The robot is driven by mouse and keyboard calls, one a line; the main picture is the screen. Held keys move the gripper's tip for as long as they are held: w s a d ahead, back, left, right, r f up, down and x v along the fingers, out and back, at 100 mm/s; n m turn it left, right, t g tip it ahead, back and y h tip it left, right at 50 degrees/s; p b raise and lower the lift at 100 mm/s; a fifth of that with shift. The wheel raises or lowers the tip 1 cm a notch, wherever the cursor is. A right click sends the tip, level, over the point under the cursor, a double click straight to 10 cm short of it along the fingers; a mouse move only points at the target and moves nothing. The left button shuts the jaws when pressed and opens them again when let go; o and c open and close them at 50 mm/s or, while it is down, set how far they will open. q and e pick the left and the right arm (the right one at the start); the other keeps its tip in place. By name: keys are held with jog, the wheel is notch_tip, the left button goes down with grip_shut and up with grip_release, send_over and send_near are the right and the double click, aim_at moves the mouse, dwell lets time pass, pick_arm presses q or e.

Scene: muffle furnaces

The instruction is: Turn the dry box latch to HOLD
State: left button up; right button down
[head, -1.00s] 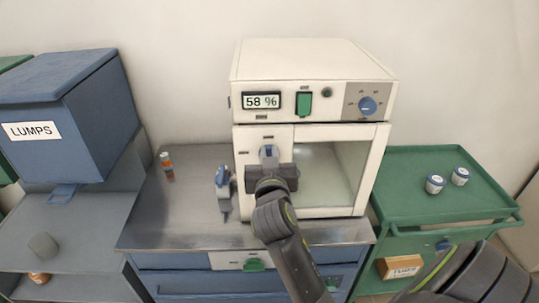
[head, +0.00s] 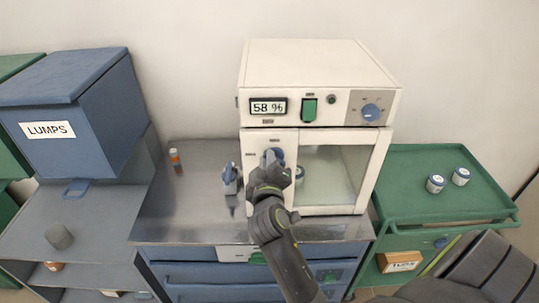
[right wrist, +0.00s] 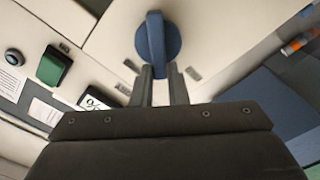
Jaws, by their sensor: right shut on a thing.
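The white dry box (head: 318,66) stands on the steel bench top, its door shut. Its blue latch (head: 277,155) is on the left part of the front, partly hidden by my right gripper (head: 268,172). In the right wrist view the latch (right wrist: 154,40) is a round blue knob with a raised bar, and the fingers of my right gripper (right wrist: 160,80) are shut on the bar. Small labels (right wrist: 194,73) sit around the knob, too small to read. The bar lies in line with my fingers. My left gripper is not in view.
The box's display (head: 268,107) reads 58 %, beside a green switch (head: 309,109) and a blue dial (head: 370,112). A blue and white object (head: 230,179) stands left of my gripper. A green cart (head: 410,165) with two jars is at right, a blue LUMPS bin (head: 105,110) at left.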

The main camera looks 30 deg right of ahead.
jog(key=shift+w+a+f+n+p, duration=0.1)
jog(key=shift+f+n+p, duration=0.3)
jog(key=shift+n, duration=0.95)
jog(key=shift+w+a+f+n+p, duration=0.1)
jog(key=shift+n+p, duration=0.5)
jog(key=shift+n, duration=0.8)
jog(key=shift+a+f+n+p, duration=0.1)
jog(key=shift+f+n+p, duration=0.3)
jog(key=shift+n, duration=0.95)
jog(key=shift+r, duration=0.1)
jog(key=c, duration=1.4)
grip_release()
jog(key=shift+d, duration=0.1)
jog(key=shift+c, duration=0.2)
